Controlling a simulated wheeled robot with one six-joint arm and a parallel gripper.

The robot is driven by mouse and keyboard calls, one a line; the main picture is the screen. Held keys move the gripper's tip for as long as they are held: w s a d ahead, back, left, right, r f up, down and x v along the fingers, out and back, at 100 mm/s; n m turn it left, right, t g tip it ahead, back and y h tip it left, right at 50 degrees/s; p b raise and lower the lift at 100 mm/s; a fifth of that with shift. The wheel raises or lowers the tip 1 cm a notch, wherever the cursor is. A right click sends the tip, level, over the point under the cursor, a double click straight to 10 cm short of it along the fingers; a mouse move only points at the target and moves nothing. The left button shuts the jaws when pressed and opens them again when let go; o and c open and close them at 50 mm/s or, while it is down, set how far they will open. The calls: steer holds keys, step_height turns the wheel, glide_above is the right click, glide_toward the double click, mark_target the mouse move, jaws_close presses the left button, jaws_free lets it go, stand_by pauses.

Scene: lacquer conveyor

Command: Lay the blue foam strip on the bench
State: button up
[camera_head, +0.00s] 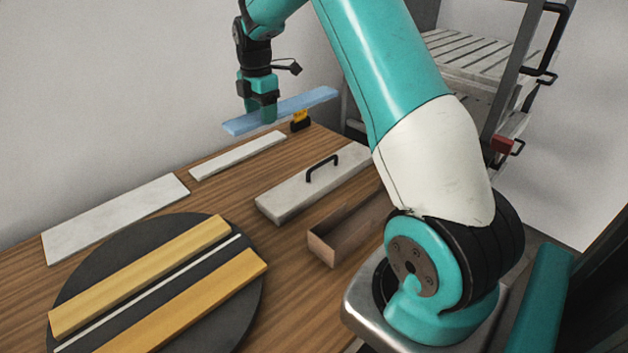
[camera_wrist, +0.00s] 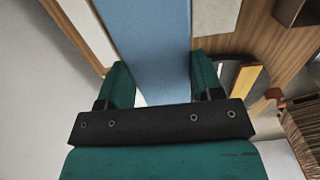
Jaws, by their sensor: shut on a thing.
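The blue foam strip (camera_head: 302,102) is long, flat and light blue. In the wrist view the strip (camera_wrist: 146,40) runs away from between the two green fingers of my gripper (camera_wrist: 160,85). Bench wood (camera_wrist: 262,50) shows to the right of the strip there. The strip looks clear of the bench top, though the exact height is hard to tell.
A black and yellow item (camera_head: 300,120) stands close by the strip. White slabs (camera_head: 115,217) lie along the wall side. A handled grey block (camera_head: 315,183), an open box (camera_head: 345,232) and a dark disc (camera_head: 75,290) with yellow strips (camera_head: 140,275) lie nearer. A slatted rack (camera_head: 480,60) stands behind.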

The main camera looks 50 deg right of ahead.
mark_target(269, 181)
steer(key=shift+w+d+f, duration=0.1)
steer(key=shift+w+f, duration=0.1)
steer(key=shift+w, duration=0.05)
step_height(269, 181, down, 19)
steer(key=p, duration=0.2)
steer(key=shift+d+f+p, duration=0.1)
steer(key=shift+f+p, duration=0.1)
steer(key=shift+p, duration=0.1)
steer(key=shift+f, duration=0.2)
steer(key=o, duration=1)
steer(key=shift+r, duration=0.1)
steer(key=shift+c, duration=0.2)
steer(key=shift+r, duration=0.1)
